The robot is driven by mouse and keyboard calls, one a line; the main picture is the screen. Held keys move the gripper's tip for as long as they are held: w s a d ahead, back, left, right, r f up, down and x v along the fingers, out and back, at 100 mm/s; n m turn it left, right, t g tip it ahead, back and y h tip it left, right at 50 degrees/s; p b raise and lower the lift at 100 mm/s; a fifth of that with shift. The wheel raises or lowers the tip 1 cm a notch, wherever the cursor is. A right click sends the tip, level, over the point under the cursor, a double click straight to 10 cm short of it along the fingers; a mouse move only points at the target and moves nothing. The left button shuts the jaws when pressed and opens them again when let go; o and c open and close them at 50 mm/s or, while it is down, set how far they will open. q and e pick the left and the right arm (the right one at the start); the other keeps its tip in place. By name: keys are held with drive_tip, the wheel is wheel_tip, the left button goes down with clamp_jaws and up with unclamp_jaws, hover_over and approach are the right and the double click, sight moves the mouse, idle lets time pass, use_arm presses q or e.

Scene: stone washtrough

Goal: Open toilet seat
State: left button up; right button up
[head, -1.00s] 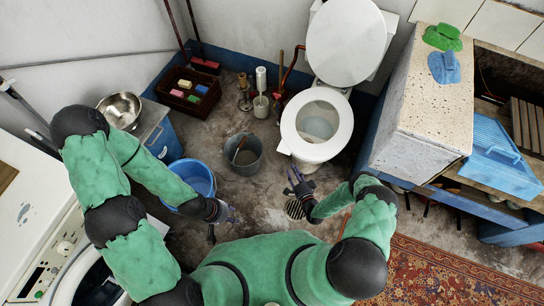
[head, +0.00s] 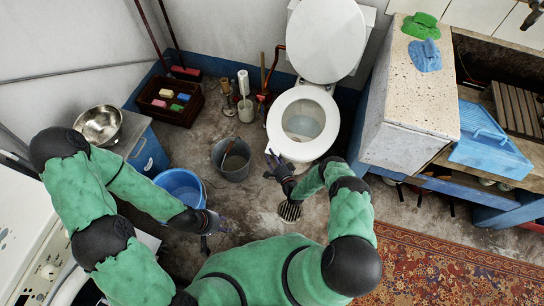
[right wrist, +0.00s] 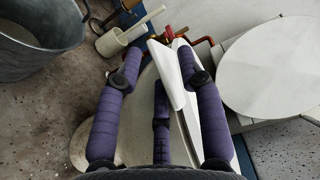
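The white toilet stands at the upper middle of the head view. Its round lid (head: 326,40) is up against the back, and its ring-shaped seat (head: 275,122) lies over the bowl. My right gripper (head: 271,164) is at the front left of the bowl, fingers spread and apparently empty. In the right wrist view its three fingers (right wrist: 158,58) are apart, with white toilet edges (right wrist: 205,100) behind and between them; contact cannot be told. The lid (right wrist: 282,65) also shows there at the right. My left gripper (head: 212,222) is away from the toilet, beside the blue bucket, its fingers apart.
A grey bucket (head: 236,165) stands left of the toilet, with a blue bucket (head: 180,190) nearer my left arm. A toilet brush holder (head: 246,112) and a brown crate (head: 165,112) are behind. The stone trough (head: 405,110) bounds the right. A floor drain (head: 289,211) lies before the toilet.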

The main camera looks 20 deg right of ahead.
drive_tip(key=shift+w, duration=0.1)
clamp_jaws()
drive_tip(key=shift+r, duration=0.15)
